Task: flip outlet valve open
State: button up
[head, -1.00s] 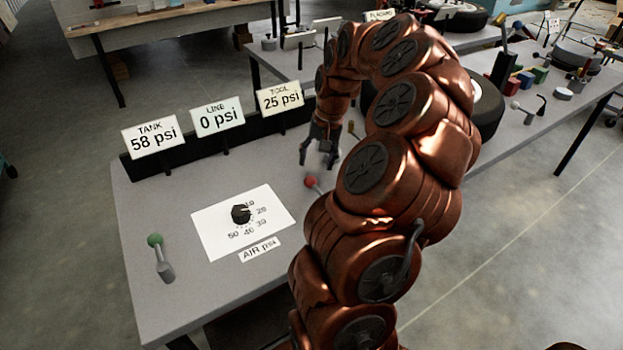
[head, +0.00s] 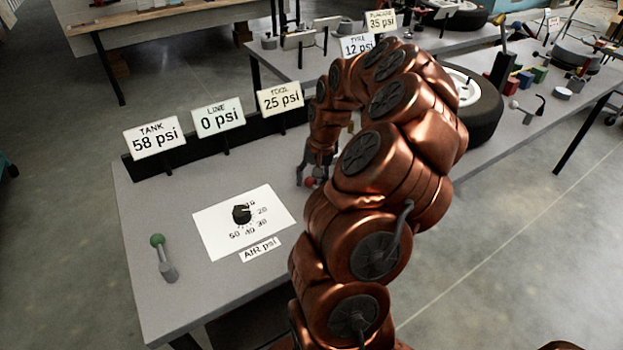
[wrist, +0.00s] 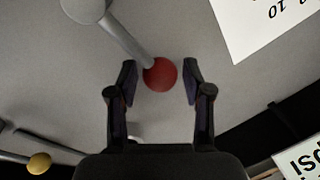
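A valve lever with a red ball knob (head: 309,182) stands on the right part of the grey bench, mostly hidden by my arm in the head view. In the wrist view the red knob (wrist: 160,74) is at the end of a grey lever (wrist: 118,35) that slants to a round grey base at the upper left. My gripper (head: 312,172) is at the knob. In the wrist view my gripper (wrist: 160,69) is open, with one finger on each side of the knob and small gaps showing. No label on this valve is visible.
A green-knobbed lever (head: 158,241) stands at the bench's left. A black dial (head: 242,213) sits on a white plate. Signs read TANK 58 psi (head: 154,138), LINE 0 psi (head: 218,118) and TOOL 25 psi (head: 280,98). A yellow-knobbed lever (wrist: 39,163) shows in the wrist view.

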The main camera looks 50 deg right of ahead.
grip_shut()
